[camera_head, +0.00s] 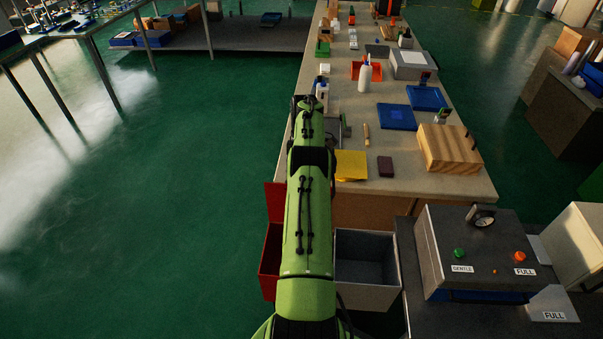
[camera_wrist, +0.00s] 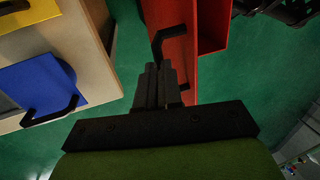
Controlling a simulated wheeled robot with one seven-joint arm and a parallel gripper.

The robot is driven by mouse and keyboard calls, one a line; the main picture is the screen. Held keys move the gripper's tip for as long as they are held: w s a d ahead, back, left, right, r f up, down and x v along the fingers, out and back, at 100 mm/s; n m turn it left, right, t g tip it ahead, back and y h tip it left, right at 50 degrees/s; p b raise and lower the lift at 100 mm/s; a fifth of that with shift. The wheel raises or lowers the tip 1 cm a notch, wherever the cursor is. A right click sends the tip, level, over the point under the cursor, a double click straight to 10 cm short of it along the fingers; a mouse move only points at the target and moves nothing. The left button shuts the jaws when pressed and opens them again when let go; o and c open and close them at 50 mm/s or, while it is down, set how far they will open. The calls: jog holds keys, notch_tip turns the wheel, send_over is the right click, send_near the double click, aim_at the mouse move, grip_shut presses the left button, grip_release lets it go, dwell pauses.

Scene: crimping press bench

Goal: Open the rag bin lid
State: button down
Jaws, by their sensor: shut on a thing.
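The red rag bin (camera_head: 269,262) stands on the floor at the near end of the bench, partly hidden behind my green arm. Its red lid (camera_head: 275,198) stands raised at the bin's far side, and the bin's dark inside shows below it. In the wrist view the red lid (camera_wrist: 167,57) carries a black bar handle (camera_wrist: 171,37), with the red bin (camera_wrist: 214,30) to its right. My gripper (camera_wrist: 160,72) is shut on the lid handle, its fingers hiding part of it. In the head view my arm hides the fingertips.
An open grey bin (camera_head: 367,285) stands right of the red bin. The bench (camera_head: 400,187) holds a yellow sheet (camera_head: 351,166), a wooden block (camera_head: 449,148) and blue trays. A press (camera_head: 480,250) stands at the right. The green floor (camera_head: 180,210) at the left is clear.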

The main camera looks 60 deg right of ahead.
jog(key=f, duration=0.2)
jog(key=a+f, duration=0.1)
jog(key=shift+s+a+f+y, duration=0.1)
jog(key=shift+s+f+y, duration=0.1)
jog(key=shift+s+y, duration=0.2)
jog(key=shift+c, duration=2.4)
grip_release()
jog(key=shift+a, duration=0.15)
jog(key=shift+w+d+f+g, duration=0.15)
jog(key=shift+d+g, duration=0.15)
jog(key=c, duration=0.7)
jog(key=shift+w+d+r, duration=0.1)
jog(key=shift+r, duration=0.25)
notch_tip(320, 180, up, 10)
jog(key=p, duration=0.2)
jog(key=shift+f+p, duration=0.1)
jog(key=shift+p, duration=0.3)
